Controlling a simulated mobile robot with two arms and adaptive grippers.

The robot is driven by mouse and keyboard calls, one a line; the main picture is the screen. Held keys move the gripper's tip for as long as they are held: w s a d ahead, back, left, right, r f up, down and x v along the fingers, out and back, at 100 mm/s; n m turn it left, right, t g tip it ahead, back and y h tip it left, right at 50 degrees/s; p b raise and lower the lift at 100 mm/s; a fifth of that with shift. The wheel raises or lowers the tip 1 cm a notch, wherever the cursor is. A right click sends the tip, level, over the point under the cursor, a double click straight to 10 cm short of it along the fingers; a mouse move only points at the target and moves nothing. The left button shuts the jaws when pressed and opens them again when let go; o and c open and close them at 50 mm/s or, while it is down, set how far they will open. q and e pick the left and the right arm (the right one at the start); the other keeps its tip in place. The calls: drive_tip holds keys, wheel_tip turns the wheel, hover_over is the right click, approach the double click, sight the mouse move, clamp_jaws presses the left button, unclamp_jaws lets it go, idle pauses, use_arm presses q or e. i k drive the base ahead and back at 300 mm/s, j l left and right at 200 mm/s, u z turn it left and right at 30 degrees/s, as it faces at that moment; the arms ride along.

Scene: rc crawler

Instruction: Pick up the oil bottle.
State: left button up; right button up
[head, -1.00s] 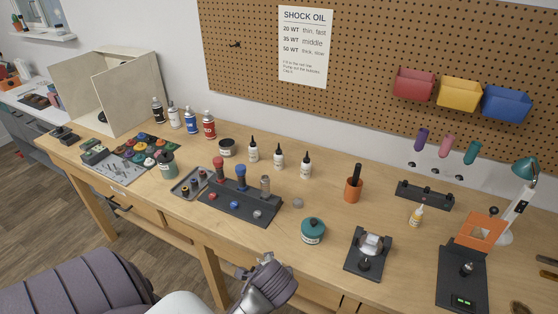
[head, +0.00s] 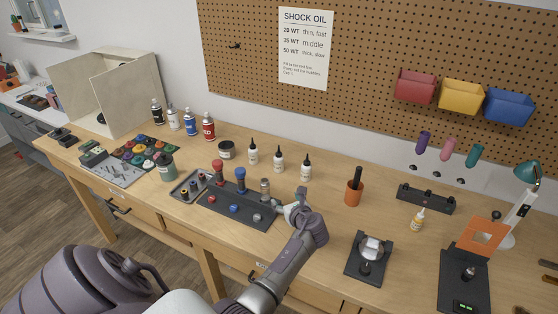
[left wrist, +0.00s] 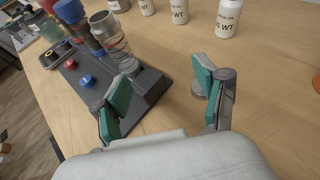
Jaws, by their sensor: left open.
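Three white oil bottles with black tips stand upright in a row on the bench: a left one (head: 252,154), a middle one (head: 278,160) and a right one (head: 305,168). Their labels are too small to read in the head view. In the left wrist view, the right bottle (left wrist: 229,18), middle bottle (left wrist: 179,11) and left bottle (left wrist: 147,7) show at the top edge, with "WT" partly readable. My left gripper (head: 293,208) is open and empty in front of the bottles, apart from them; its teal pads (left wrist: 161,82) stand wide apart. My right gripper is not in view.
A dark shock stand (head: 238,207) with red, blue and clear shocks is just left of my gripper. An orange cup (head: 354,192) stands to the right of the bottles. Bench between gripper and bottles is clear.

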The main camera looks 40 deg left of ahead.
sight(278, 158)
drive_tip(key=i+j, duration=0.4)
drive_tip(key=j, duration=0.5)
drive_tip(key=i+j, duration=0.15)
drive_tip(key=j, duration=0.1)
